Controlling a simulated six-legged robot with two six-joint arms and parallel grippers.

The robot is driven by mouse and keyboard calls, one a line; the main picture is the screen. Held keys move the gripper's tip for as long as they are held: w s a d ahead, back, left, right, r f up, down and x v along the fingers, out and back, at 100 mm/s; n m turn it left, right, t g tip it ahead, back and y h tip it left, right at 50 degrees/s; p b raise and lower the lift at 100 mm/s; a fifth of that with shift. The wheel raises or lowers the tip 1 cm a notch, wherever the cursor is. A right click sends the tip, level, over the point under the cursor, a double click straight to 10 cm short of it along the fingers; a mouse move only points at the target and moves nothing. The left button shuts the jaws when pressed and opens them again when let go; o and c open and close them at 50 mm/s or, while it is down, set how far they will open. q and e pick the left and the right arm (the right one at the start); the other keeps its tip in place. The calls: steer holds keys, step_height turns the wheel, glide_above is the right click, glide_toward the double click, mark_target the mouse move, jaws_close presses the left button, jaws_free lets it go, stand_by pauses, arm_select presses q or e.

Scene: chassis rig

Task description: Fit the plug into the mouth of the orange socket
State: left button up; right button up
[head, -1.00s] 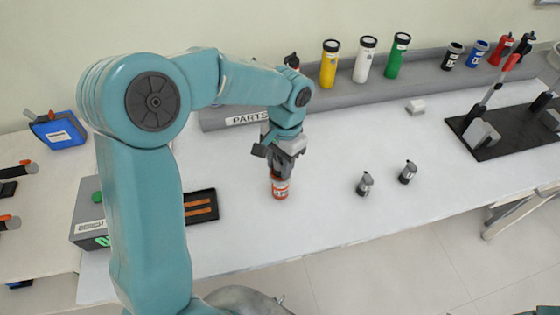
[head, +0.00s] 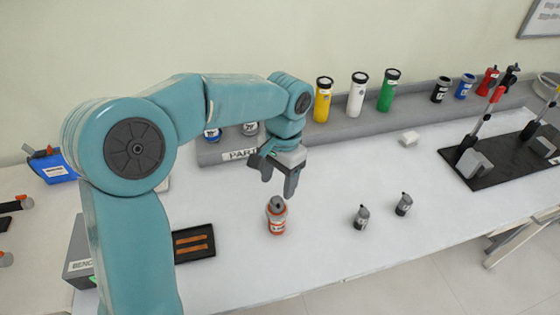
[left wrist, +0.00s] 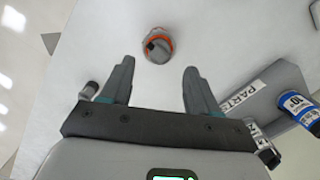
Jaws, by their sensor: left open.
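The orange socket (head: 277,226) stands upright on the white table, with a white label band on its side. A dark grey plug (head: 276,203) sits in its mouth and sticks out at the top; how deep it is seated I cannot tell. In the left wrist view the orange rim (left wrist: 148,39) shows around the grey plug (left wrist: 160,47). My left gripper (head: 279,183) is open and empty, above the plug and apart from it. In the left wrist view the plug lies beyond the gap between the fingertips (left wrist: 159,70). My right gripper is not in view.
Two small grey pieces (head: 361,217) (head: 403,204) stand to the right. A black tray with orange strips (head: 194,243) lies to the left. Yellow, white and green cylinders (head: 357,94) stand on the grey rear shelf (head: 330,133). A black fixture board (head: 495,160) lies far right.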

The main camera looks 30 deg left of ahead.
mark_target(280, 198)
arm_select(q)
step_height(280, 198, up, 6)
steer(key=shift+w, duration=0.4)
steer(key=shift+s, duration=0.1)
